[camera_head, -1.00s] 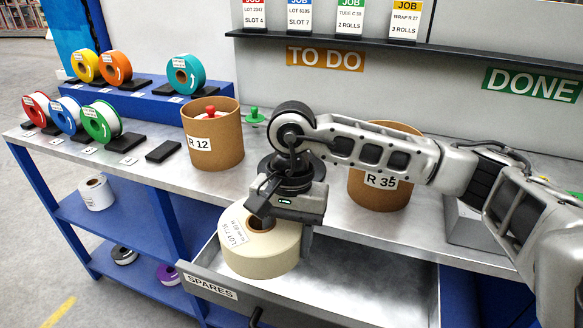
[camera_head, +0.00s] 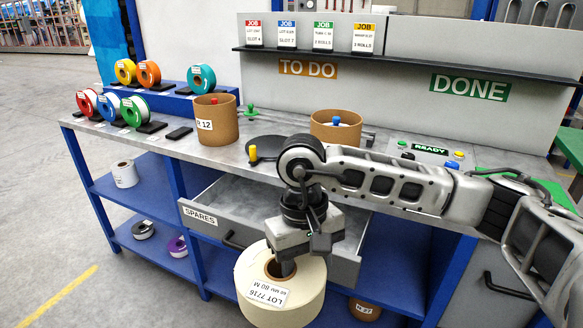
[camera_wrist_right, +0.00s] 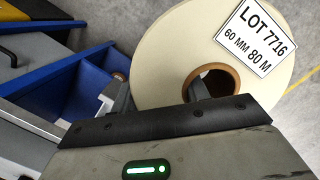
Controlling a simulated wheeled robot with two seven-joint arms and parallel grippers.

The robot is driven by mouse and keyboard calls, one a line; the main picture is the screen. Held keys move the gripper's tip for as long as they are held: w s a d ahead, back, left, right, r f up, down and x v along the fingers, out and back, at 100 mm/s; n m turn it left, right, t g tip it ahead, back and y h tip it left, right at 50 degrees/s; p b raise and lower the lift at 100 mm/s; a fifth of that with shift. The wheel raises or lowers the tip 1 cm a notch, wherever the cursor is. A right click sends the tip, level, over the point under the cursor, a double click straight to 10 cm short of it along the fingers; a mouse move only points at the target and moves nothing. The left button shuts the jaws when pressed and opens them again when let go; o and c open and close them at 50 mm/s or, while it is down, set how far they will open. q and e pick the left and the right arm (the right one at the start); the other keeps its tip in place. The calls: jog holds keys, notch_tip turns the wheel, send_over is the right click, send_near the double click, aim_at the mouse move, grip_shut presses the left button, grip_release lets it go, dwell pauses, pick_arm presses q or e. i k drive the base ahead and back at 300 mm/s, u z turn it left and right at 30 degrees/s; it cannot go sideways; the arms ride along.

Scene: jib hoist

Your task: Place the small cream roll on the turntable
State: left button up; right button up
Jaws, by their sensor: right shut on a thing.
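My right gripper (camera_head: 298,262) is shut on the wall of a cream roll (camera_head: 306,299), with one finger in its core. The roll hangs in the air in front of the open drawer, its label facing up. The right wrist view shows the roll (camera_wrist_right: 165,55) in the jaws (camera_wrist_right: 160,93), labelled LOT 7716, 60 MM, 80 M. A dark round disc (camera_head: 265,143), which looks like the turntable, lies on the bench with a yellow-topped peg by it. My right arm hides part of the disc. My left gripper is not in view.
The SPARES drawer (camera_head: 245,205) stands open below the bench top. Brown tubs R 12 (camera_head: 216,125) and another (camera_head: 335,130) stand on the bench. A control box (camera_head: 430,150) reading READY is at right. Coloured spools line the left.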

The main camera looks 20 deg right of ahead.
aim_at(271, 145)
jog(key=u, duration=0.9)
jog(key=i, duration=1.05)
jog(key=z, duration=0.4)
